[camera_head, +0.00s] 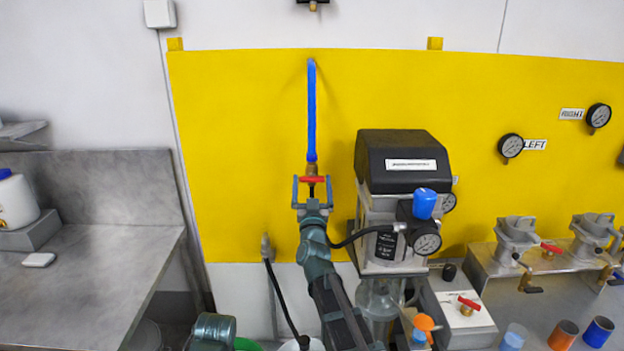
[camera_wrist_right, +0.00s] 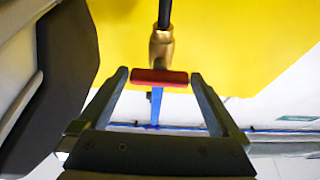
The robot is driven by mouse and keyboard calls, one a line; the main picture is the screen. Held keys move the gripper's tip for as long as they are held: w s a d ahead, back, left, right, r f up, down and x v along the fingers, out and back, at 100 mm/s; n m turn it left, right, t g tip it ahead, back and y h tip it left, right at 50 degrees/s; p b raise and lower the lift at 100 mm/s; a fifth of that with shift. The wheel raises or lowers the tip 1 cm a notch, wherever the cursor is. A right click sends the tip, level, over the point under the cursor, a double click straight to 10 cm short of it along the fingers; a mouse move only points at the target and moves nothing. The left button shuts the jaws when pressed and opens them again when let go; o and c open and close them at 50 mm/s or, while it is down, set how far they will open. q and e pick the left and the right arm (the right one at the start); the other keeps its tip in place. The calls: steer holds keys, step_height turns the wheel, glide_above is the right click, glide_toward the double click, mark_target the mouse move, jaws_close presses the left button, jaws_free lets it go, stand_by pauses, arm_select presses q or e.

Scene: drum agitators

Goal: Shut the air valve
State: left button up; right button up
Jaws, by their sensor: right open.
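The air valve (camera_head: 311,169) is a brass body at the lower end of a blue air pipe (camera_head: 311,110) in front of the yellow panel. Its red handle (camera_head: 312,179) lies crosswise to the pipe. In the right wrist view the brass body (camera_wrist_right: 162,48) and red handle (camera_wrist_right: 160,78) show clearly. My right gripper (camera_head: 312,182) is open, with one finger beyond each end of the handle; the wrist view shows gaps on both sides. My left gripper is not in view.
A black-topped pump unit (camera_head: 402,165) with a gauge stands close to the right of my right arm. A grey bench (camera_head: 90,265) is at left. Other red-handled valves (camera_head: 468,303) are at right. A black hose (camera_head: 275,290) hangs to the left of my arm.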

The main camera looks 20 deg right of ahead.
steer(key=b+v, duration=0.3)
steer(key=v, duration=0.6)
steer(key=shift+f, duration=0.1)
steer(key=s+a+f+n+g+y, duration=0.2)
steer(key=a+f+n+g+y, duration=0.25)
steer(key=f, duration=0.65)
steer(key=s+a+f+n+g+y, duration=0.1)
steer(key=s+a+f+g+y, duration=0.1)
steer(key=a+f+g+y, duration=0.45)
steer(key=s+d+f+m+g+h, duration=0.1)
steer(key=s+d+f+g+h, duration=0.1)
steer(key=s+f+g, duration=0.5)
steer(key=s+d+f+m+g+h, duration=0.1)
steer(key=s+d+f+g+h, duration=0.2)
steer(key=s+f, duration=0.5)
steer(key=s+a+r+n+h, duration=0.1)
steer(key=s+a+r+n, duration=0.1)
steer(key=s+a, duration=0.6)
steer(key=a+n, duration=0.1)
steer(key=a, duration=0.2)
steer(key=shift+r+n+g, duration=0.15)
steer(key=shift+n+g, duration=0.2)
steer(key=shift+g, duration=0.05)
